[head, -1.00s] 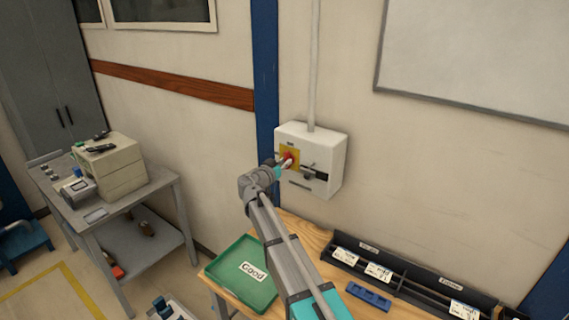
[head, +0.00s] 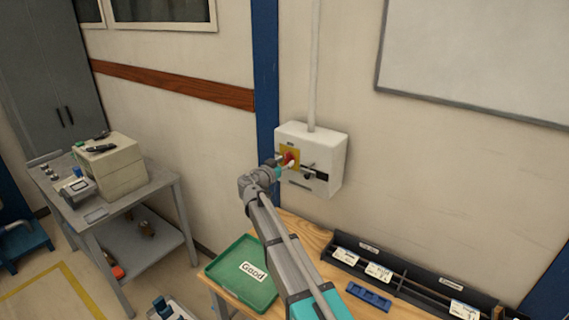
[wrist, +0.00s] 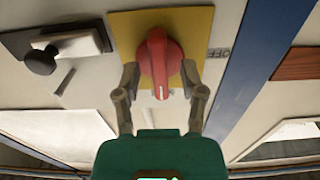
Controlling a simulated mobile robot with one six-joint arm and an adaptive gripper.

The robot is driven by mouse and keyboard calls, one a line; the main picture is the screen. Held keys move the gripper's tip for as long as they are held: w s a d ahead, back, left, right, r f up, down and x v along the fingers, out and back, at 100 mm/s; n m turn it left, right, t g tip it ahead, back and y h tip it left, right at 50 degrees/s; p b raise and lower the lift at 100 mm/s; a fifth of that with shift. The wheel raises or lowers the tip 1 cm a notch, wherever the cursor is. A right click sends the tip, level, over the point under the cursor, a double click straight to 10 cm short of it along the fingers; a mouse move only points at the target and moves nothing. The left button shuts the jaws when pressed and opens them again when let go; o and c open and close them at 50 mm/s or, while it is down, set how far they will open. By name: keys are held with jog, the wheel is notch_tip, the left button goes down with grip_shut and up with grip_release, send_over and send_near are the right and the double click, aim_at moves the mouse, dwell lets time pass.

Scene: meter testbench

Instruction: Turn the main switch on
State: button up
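The main switch is a red rotary knob (wrist: 158,60) on a yellow plate (wrist: 197,28), on the front of a white wall box (head: 326,148). In the wrist view the knob's long grip runs up and down the picture, with a white mark at its lower end. An "OFF" label (wrist: 219,54) is beside the plate on the right. My gripper (wrist: 160,75) is at the knob, one finger on each side of its lower part. The fingers look spread, with narrow gaps to the knob; firm contact cannot be made out. In the head view my gripper (head: 283,163) partly hides the knob.
A black handle (wrist: 40,60) on a dark plate sits beside the yellow plate. Below the box, a wooden bench (head: 300,235) holds a green "Good" tray (head: 225,268) and a dark labelled rack (head: 415,275). A blue post (head: 266,80) runs left of the box.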

dwell(0.3)
jog(key=v, duration=1.2)
dwell(0.3)
jog(key=s+d+f+n+g+y, duration=0.1)
jog(key=s+d+f+g, duration=0.45)
jog(key=d, duration=0.45)
jog(key=s+d+f+n+g+y, duration=0.1)
jog(key=s+d+f+g, duration=0.5)
jog(key=d, duration=0.5)
jog(key=s+d+f+n+g+y, duration=0.1)
jog(key=s+d+f+n+y, duration=0.1)
jog(key=s, duration=0.5)
jog(key=s+d+f+n+g+y, duration=0.2)
jog(key=s+d+f+n+y, duration=0.1)
jog(key=s+f+y, duration=0.2)
jog(key=shift+s+f+y, duration=0.3)
jog(key=shift+s+y, duration=0.2)
jog(key=shift+s, duration=0.7)
